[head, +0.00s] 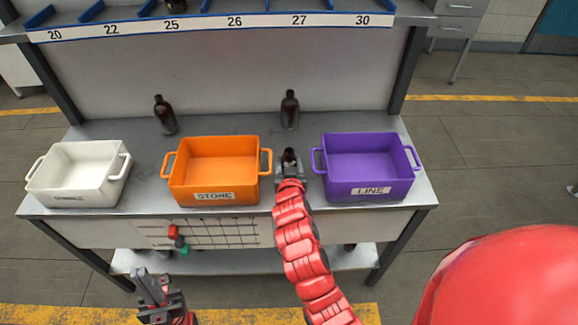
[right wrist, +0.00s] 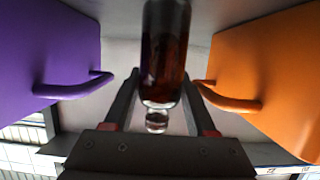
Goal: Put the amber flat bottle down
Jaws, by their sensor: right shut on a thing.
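The amber flat bottle (head: 289,156) is dark brown and stands about upright between the orange and purple bins. My right gripper (head: 290,180) is shut on it. In the right wrist view the bottle (right wrist: 164,50) sits between the two fingers (right wrist: 160,100), with its clear-looking neck end toward the palm. Its far end runs out of that picture, so I cannot tell whether it touches the bench. My left gripper (head: 162,298) hangs low in front of the bench, away from the bottles; its finger gap is not clear.
Two other dark bottles stand at the back of the bench (head: 225,127), one left (head: 165,115) and one centre (head: 290,110). A white bin (head: 78,190), an orange bin (head: 213,188) and a purple bin (head: 368,182) line the front. The orange and purple bins' handles flank my right gripper closely.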

